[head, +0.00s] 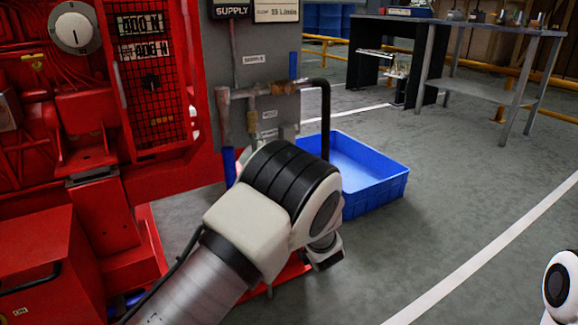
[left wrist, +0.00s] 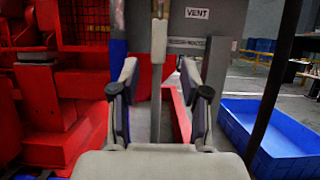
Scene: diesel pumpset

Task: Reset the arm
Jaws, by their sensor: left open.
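My left arm reaches in from the bottom of the head view, bent in front of the red pumpset (head: 85,200) and the grey panel (head: 262,65). Its wrist hides most of the gripper there. In the left wrist view my left gripper (left wrist: 158,80) is open, its two fingers wide apart. A thin vertical pipe (left wrist: 159,40) lines up with the gap between the fingers, and I cannot tell how far beyond them it is. No object is held. Only a white and black part of my right arm shows at the lower right edge of the head view; its gripper is out of view.
A blue tray (head: 375,170) stands on the floor right of the panel, below a black bent pipe (head: 326,115). It also shows in the left wrist view (left wrist: 265,120). A grey workbench (head: 480,95) is at the back right. The floor at right is clear.

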